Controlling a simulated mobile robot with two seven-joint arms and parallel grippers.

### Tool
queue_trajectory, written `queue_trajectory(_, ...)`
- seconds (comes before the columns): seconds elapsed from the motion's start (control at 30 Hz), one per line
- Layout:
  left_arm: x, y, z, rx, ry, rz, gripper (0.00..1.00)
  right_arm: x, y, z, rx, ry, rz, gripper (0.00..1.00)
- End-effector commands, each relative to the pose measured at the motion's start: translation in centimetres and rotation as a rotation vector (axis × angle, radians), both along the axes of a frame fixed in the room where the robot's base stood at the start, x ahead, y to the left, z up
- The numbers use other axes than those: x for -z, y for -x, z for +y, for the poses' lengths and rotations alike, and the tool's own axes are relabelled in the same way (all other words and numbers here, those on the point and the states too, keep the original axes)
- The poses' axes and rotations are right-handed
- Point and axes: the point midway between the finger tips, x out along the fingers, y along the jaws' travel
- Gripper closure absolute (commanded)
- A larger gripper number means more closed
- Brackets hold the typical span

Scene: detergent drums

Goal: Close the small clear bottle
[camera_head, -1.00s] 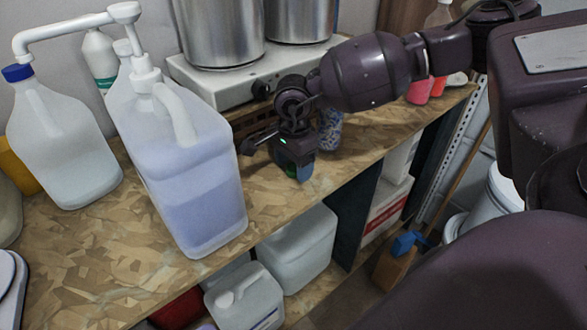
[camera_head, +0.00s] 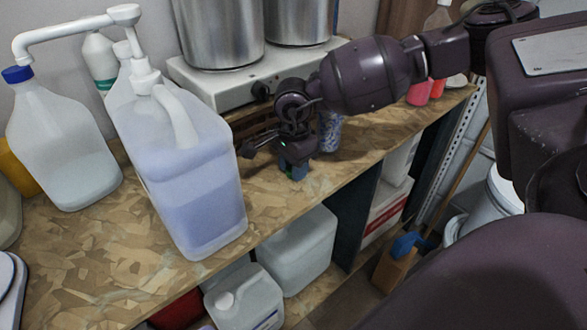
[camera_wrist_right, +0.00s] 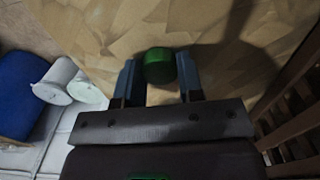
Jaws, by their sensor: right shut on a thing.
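My right gripper (camera_head: 295,172) points down over the wooden bench top, right of the big jug. It also shows in the right wrist view (camera_wrist_right: 160,72), its blue-tipped fingers shut on a round green cap (camera_wrist_right: 159,65). Whether a bottle is under the cap is hidden. A small bottle with blue-speckled contents (camera_head: 330,132) stands just behind the gripper, partly covered by my right arm; I cannot tell whether it is the small clear bottle. My left gripper is not in view.
A large pump jug with bluish liquid (camera_head: 195,190) stands left of the gripper. A blue-capped jug (camera_head: 62,150) is farther left. A hot plate with metal pots (camera_head: 225,95) stands behind. The bench's front edge (camera_head: 345,175) is close, with containers on the shelf below.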

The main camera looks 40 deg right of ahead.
Motion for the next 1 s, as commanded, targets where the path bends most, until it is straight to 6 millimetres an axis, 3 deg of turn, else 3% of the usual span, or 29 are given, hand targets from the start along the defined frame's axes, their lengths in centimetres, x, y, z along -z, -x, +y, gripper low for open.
queue_trajectory(0.27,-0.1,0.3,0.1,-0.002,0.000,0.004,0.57,-1.7,-0.1,0.0,0.001,-0.001,-0.003,0.87)
queue_trajectory(0.8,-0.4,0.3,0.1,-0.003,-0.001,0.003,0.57,-14.6,0.0,0.0,0.000,0.001,-0.004,0.87)
queue_trajectory(1.0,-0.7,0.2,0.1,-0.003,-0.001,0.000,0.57,-18.1,-0.1,0.0,-0.001,0.001,-0.003,0.87)
